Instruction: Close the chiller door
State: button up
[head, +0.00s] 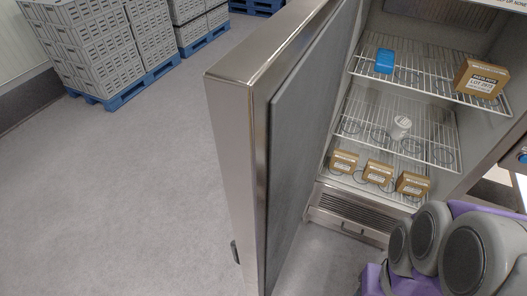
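The chiller door (235,150) is a tall metal panel with a grey inner lining. It stands wide open, swung out toward me in the middle of the head view. A small dark part shows low on its outer left edge. The chiller (345,228) is open to its right, with wire shelves inside. My arm, grey and purple, shows at the lower right, in front of the chiller and to the right of the door, apart from it. My gripper cannot be made out in this view.
On the shelves are a blue item (384,60), a white container (400,127) and several brown boxes (481,78). Stacked grey crates (95,45) on blue pallets (125,92) stand at the back left. The floor (120,200) left of the door is clear.

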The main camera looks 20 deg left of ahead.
aim_at(271, 98)
jog(key=k+j, duration=0.15)
jog(key=j, duration=0.25)
jog(key=k+j+z, duration=0.1)
jog(key=j, duration=0.35)
jog(key=k+j, duration=0.15)
jog(key=j, duration=0.25)
jog(key=k+j+z, duration=0.15)
jog(key=j, duration=0.25)
jog(key=k+j, duration=0.15)
jog(key=j, duration=0.25)
jog(key=k+j+z, duration=0.1)
jog(key=j, duration=0.3)
jog(key=k, duration=0.05)
